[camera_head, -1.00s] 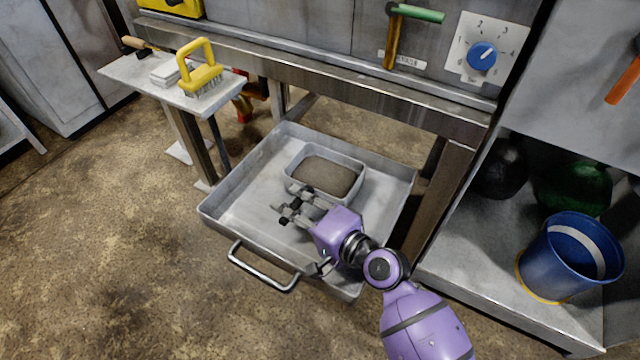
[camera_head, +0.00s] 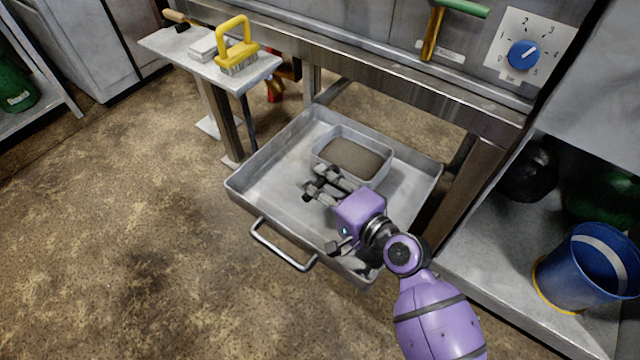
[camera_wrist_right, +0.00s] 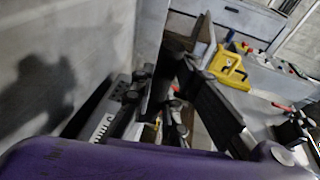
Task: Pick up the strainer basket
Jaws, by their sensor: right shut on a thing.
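The strainer basket (camera_head: 366,143) is a grey, rectangular, open basket with a dark bottom. It sits in the head view inside a wide, shallow metal tray (camera_head: 262,180), towards its back right. My right gripper (camera_head: 324,181) reaches in over the tray from the front right, its fingers at the basket's near left side. It is shut on the basket's wall. In the right wrist view the dark fingers (camera_wrist_right: 182,75) close on a thin pale wall (camera_wrist_right: 152,45). The exact contact is partly hidden by the fingers. My left gripper is not in view.
The tray has a bar handle (camera_head: 283,246) at its front. A steel frame stands behind and right of it. A small side table (camera_head: 170,42) with a yellow brush (camera_head: 238,48) is at the back left. A blue bucket (camera_head: 585,268) stands right. Floor to the left is clear.

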